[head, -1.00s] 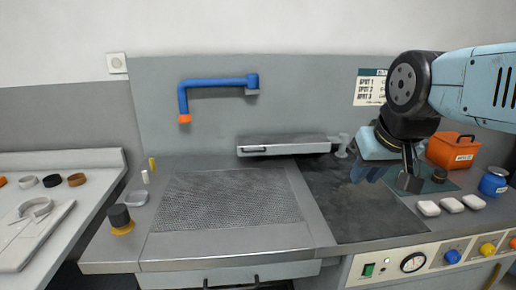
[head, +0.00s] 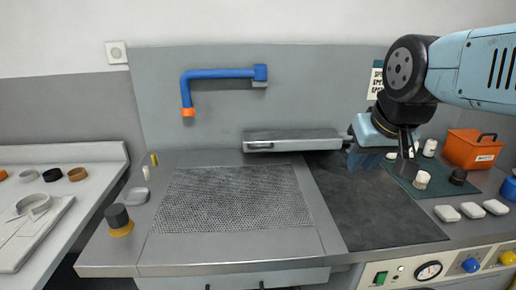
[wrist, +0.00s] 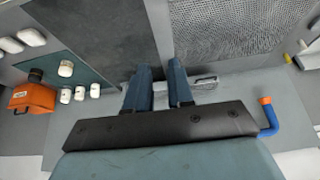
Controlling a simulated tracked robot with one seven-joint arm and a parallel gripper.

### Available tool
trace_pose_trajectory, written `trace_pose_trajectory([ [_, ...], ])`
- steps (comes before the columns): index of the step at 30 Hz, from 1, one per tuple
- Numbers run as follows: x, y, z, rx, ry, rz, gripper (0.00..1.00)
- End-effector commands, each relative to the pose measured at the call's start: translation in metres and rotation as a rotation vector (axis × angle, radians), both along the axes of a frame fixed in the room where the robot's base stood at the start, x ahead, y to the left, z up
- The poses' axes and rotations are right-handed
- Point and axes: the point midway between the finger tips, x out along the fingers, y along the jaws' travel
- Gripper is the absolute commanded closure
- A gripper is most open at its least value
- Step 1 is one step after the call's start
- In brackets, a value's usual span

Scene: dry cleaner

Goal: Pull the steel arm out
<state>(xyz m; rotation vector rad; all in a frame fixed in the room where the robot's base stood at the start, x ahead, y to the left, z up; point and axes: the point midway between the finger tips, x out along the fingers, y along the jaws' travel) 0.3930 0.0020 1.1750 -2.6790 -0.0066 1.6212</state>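The steel arm (head: 292,140) is a long grey bar against the back wall panel, behind the perforated board. A small handle (head: 260,146) sits on its front face near the left end. The handle also shows beyond my fingers in the wrist view (wrist: 203,83). The fingers hide part of the steel arm there.
A blue pipe (head: 222,73) with an orange tip is on the wall above. The perforated board (head: 235,200) and dark board (head: 370,205) are bare. An orange box (head: 472,150), white cups and several white pads (head: 471,210) stand at right. A dark cup (head: 117,217) stands at left.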

Motion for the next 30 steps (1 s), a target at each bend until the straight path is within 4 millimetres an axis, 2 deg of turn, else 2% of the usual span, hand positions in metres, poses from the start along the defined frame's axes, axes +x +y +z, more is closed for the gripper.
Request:
trace_pose_trajectory([
  [5,0.019,0.007,-0.006,0.07,0.08,-0.012,0.78],
  [11,0.055,0.028,-0.018,0.217,0.211,-0.041,0.78],
  [21,0.127,0.057,-0.042,0.508,0.402,-0.1,0.78],
  [30,0.199,0.07,-0.068,0.795,0.521,-0.164,0.78],
])
